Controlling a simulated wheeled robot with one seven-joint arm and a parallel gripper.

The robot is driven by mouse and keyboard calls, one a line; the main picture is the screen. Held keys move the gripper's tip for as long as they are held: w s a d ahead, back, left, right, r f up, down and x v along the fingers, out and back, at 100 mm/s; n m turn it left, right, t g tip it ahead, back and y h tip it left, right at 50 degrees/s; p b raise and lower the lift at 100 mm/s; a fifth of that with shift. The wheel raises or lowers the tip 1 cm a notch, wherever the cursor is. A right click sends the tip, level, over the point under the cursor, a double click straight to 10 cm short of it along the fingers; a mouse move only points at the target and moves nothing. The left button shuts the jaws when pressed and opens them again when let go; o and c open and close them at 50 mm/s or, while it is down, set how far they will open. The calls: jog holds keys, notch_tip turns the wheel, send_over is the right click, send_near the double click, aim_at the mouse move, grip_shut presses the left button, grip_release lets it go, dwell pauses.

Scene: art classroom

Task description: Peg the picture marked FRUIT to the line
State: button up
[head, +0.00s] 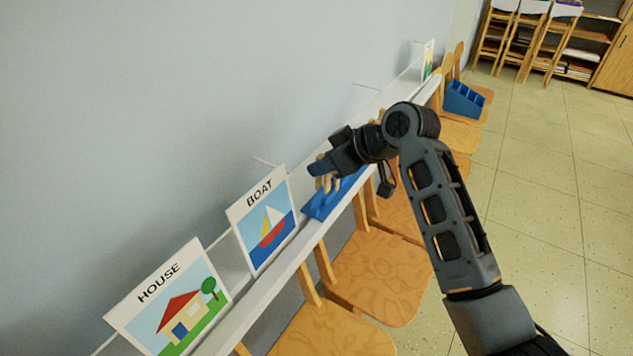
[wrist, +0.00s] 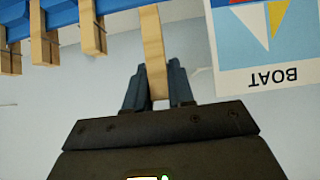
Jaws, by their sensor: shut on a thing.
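My gripper (head: 318,172) is over the shelf, just right of the BOAT picture. In the wrist view, my gripper (wrist: 157,82) is shut on a wooden peg (wrist: 154,45) that stands upright between its fingers. The blue peg rack (head: 325,203) is beside and below it, with several more pegs (wrist: 94,28) on its edge; I cannot tell whether the held peg is clear of the rack. A thin line (head: 265,161) runs along the wall, partly hidden. I cannot read FRUIT anywhere; a far picture (head: 428,60) is too small to read.
The HOUSE picture (head: 170,302) and BOAT picture (head: 263,222) stand on the narrow white shelf (head: 262,297) by the wall. Wooden chairs (head: 378,277) line its right side. A blue box (head: 464,100) sits on a farther chair. The floor at right is open.

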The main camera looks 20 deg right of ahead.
jog(key=shift+s+d+r+p, duration=0.2)
jog(key=shift+s+d+p, duration=0.15)
jog(key=shift+s+d, duration=0.25)
jog(key=shift+s+d+r+p, duration=0.15)
jog(key=shift+s+d+p, duration=0.2)
jog(key=shift+s, duration=0.45)
dwell(0.4)
